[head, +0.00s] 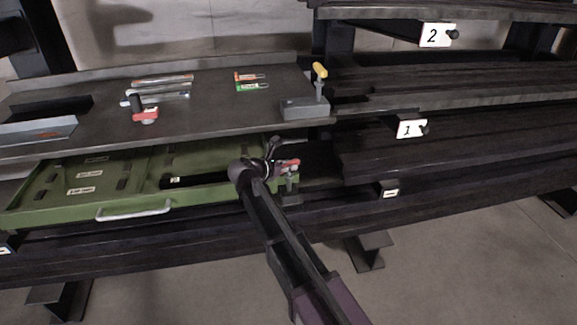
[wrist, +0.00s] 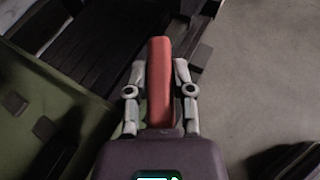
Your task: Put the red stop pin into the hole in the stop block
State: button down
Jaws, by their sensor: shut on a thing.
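My gripper (head: 277,166) is shut on the red stop pin (head: 289,163), in front of the shelf, at the right end of the green drawer. In the wrist view the pin's red handle (wrist: 160,80) lies between the two grey fingers. In the head view a short grey piece (head: 289,184) shows just below the red handle. I cannot tell whether it is the pin's shaft or part of a block, and no hole is visible there. On the upper table a grey block (head: 303,110) holds an upright yellow-handled pin (head: 320,72).
The open green drawer (head: 130,196) with a light handle lies left of my gripper. A red-handled clamp-like thing (head: 145,113) and small coloured tags (head: 251,87) lie on the table above. Dark rails with plates "1" (head: 409,129) and "2" (head: 434,36) run right. The floor in front is clear.

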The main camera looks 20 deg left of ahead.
jog(key=shift+f, duration=0.3)
jog(key=shift+c, duration=2)
grip_release()
jog(key=shift+r, duration=0.1)
notch_tip(320, 180, up, 9)
jog(key=p, duration=0.9)
jog(key=shift+r, duration=0.15)
